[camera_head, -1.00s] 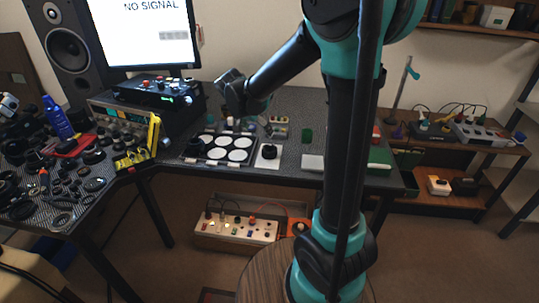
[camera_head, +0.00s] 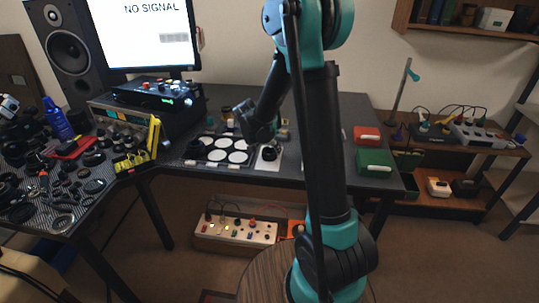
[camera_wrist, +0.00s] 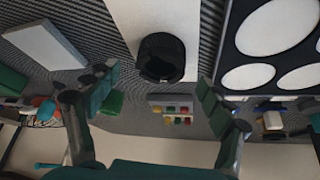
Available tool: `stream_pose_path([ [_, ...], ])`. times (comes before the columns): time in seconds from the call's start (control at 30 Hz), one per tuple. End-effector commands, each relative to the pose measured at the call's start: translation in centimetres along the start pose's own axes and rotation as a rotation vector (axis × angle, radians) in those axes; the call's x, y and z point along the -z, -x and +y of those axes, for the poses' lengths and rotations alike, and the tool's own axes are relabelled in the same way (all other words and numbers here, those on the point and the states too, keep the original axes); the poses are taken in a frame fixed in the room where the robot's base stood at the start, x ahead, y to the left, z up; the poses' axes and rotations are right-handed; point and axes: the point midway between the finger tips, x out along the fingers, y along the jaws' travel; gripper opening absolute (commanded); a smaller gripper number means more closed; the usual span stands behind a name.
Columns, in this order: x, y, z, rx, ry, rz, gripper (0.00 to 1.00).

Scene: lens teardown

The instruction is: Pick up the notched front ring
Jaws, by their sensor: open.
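A black ring (camera_wrist: 161,58) with a gap in its rim stands on a white pad (camera_wrist: 125,18) in the wrist view; it looks like the notched front ring. In the head view a small dark ring (camera_head: 269,154) shows on the white pad beside the tray, partly under my gripper. My gripper (camera_wrist: 158,84) is open and empty, its two teal-padded fingers spread left and right of the ring in the wrist view. The fingers appear apart from the ring. In the head view my gripper (camera_head: 266,139) hangs over the pad.
A dark tray (camera_head: 186,161) with several white discs lies left of the pad. A green box (camera_head: 375,168) and a red box (camera_head: 367,143) stand at the right. Small coloured parts (camera_wrist: 175,113) lie beyond the ring in the wrist view. A monitor (camera_head: 150,35) stands behind.

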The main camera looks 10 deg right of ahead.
Motion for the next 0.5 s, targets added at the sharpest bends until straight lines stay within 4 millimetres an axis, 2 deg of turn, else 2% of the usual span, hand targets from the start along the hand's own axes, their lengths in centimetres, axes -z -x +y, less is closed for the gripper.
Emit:
stream_pose_path([
  [0.23, 0.1, -3.1, 0.0, -0.001, -0.001, 0.0, 0.81],
  [0.5, 0.1, -3.9, 0.0, 0.0, 0.0, 0.0, 0.81],
])
